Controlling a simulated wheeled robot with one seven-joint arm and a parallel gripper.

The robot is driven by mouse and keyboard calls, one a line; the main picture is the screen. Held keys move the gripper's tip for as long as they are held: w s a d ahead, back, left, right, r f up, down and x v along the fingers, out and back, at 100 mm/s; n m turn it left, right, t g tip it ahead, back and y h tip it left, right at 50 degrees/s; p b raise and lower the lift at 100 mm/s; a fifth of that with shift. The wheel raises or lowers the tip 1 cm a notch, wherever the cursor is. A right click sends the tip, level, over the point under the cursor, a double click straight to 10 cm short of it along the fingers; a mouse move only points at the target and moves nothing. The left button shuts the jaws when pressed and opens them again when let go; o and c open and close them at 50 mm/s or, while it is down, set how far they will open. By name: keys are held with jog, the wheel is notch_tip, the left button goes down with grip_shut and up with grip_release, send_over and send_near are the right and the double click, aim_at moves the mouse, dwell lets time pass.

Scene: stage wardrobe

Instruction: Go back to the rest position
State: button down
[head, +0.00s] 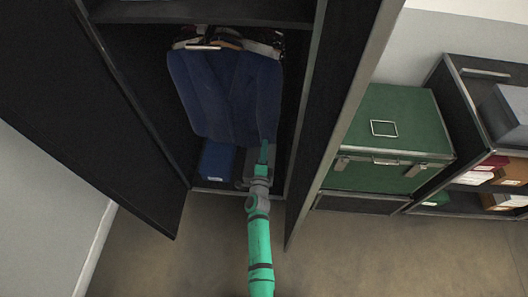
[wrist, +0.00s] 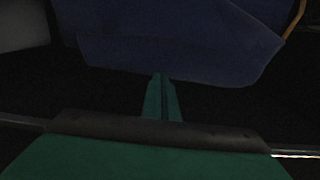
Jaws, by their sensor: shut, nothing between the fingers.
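My gripper (head: 264,153) is at the end of my green arm, reaching into the open wardrobe (head: 298,120). It is just below the hem of a blue jacket (head: 225,95) hanging from the rail. In the wrist view the two green fingers of my gripper (wrist: 162,78) are together with nothing between them. The jacket's lower edge (wrist: 180,55) lies just beyond the fingertips; whether they touch it I cannot tell.
The left door (head: 80,90) and right door (head: 340,80) stand open beside my arm. A blue box (head: 215,160) is on the wardrobe floor. A green trunk (head: 390,125) and a shelf unit (head: 455,100) stand at right. The front floor (head: 170,265) is clear.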

jog(key=shift+s+a, duration=0.15)
jog(key=shift+s, duration=0.4)
jog(key=shift+s+a, duration=0.15)
jog(key=shift+s, duration=0.35)
jog(key=s+r+n+g+y, duration=0.15)
jog(key=s+n, duration=0.85)
jog(key=s, duration=1.8)
jog(key=s+r+n, duration=0.9)
jog(key=s+r, duration=0.6)
jog(key=s, duration=0.3)
jog(key=shift+s+a+r+g+y, duration=0.15)
jog(key=shift+a+r+g+y, duration=0.1)
jog(key=shift+g+y, duration=0.15)
